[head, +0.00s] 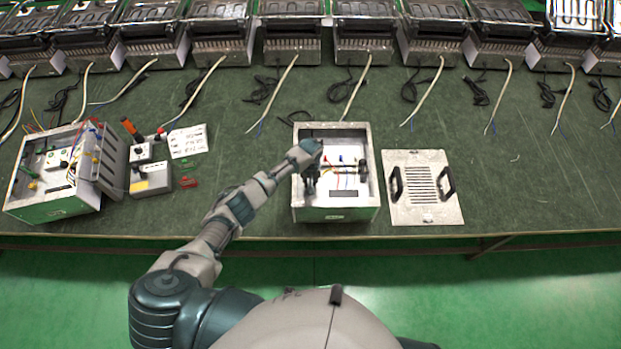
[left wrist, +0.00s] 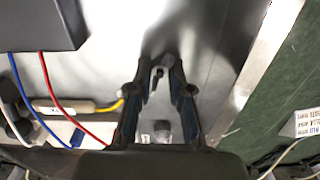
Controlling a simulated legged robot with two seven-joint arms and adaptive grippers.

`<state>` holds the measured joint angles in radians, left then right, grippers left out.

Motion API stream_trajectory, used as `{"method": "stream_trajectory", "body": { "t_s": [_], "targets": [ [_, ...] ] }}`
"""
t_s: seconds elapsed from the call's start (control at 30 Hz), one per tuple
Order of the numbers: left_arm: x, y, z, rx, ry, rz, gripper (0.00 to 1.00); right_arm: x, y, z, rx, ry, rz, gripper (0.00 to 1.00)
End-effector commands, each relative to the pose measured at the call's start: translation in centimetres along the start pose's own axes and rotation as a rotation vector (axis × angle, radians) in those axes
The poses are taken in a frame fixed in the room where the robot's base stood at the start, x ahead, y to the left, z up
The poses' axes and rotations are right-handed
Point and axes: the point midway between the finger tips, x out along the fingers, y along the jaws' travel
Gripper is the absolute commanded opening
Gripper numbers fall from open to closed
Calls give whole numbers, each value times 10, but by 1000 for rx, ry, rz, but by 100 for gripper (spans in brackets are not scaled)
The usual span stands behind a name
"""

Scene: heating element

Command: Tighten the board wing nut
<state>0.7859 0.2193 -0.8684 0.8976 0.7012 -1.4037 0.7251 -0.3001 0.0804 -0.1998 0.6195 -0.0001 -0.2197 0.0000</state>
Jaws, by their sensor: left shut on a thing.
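The open metal box (head: 375,205) stands near the table's front edge in the head view. My left gripper (head: 311,188) reaches down into its left side, fingers pointing downward. In the left wrist view my left gripper (left wrist: 158,72) has its fingertips closed around a small dark upright piece, which I take to be the board wing nut (left wrist: 157,78). It stands close to the box's bare metal floor. The nut's wings and thread are too small to make out. In the head view the gripper hides the nut. My right gripper is in neither view.
Red and blue wires (left wrist: 48,90) run beside the gripper, under a dark grey block (left wrist: 35,25). A vented lid (head: 425,212) lies right of the box. An opened tester box (head: 60,205) stands at left. Heaters line the back. The table's right side is mostly clear.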

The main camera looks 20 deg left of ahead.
Motion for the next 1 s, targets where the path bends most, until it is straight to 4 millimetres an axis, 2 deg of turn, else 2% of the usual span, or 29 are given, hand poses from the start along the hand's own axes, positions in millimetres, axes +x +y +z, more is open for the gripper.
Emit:
{"method": "stream_trajectory", "body": {
  "t_s": [0.4,1.0],
  "targets": [
    [0,1,0,395,1,2,0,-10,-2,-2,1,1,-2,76],
    [0,2,0,965,1,2,0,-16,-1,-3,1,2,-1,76]
  ]
}}
